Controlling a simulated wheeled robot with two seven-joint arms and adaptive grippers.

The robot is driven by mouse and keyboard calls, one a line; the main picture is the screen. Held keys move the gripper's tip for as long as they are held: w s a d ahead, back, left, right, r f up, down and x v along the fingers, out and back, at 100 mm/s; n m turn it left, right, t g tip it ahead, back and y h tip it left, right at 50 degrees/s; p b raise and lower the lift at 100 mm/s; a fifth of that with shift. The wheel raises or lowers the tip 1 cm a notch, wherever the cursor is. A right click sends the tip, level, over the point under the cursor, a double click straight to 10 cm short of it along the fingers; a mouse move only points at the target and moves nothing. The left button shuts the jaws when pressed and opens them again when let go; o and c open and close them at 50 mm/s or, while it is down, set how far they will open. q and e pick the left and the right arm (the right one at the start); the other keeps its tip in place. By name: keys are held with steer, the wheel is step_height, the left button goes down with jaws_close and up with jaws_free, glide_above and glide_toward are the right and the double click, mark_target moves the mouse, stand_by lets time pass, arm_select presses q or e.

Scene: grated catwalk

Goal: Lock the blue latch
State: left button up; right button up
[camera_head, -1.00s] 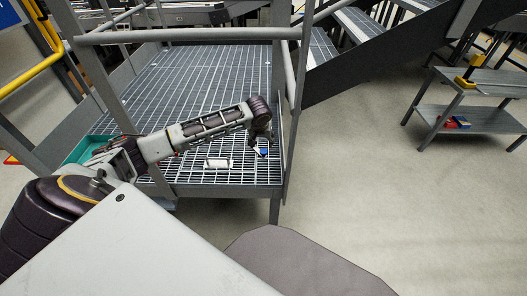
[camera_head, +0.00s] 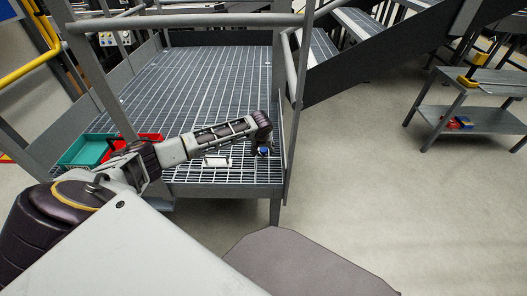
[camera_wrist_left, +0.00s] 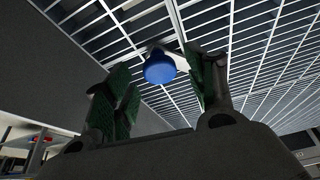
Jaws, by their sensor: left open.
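The blue latch knob (camera_head: 263,151) sits at the near right end of the grated platform, close to the right post. In the left wrist view the rounded blue knob (camera_wrist_left: 160,69) stands out against the grating, with a pale piece behind it. My left gripper (camera_head: 262,145) is directly at the latch in the head view and partly covers it. In the left wrist view my left gripper (camera_wrist_left: 160,80) is open, its dark green-padded fingers on either side of the knob, with gaps visible. Contact cannot be told. My right gripper is not in view.
A white handle-like piece (camera_head: 215,161) lies on the grating left of the latch. A teal bin (camera_head: 85,151) and a red bin (camera_head: 148,138) sit at the platform's left. Grey railing posts (camera_head: 297,110) stand close to the right. A shelf cart (camera_head: 478,119) stands far right.

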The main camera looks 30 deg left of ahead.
arm_select(q)
steer(key=shift+w+f, duration=0.15)
steer(key=shift+f, duration=0.35)
steer(key=shift+a, duration=0.1)
jaws_close()
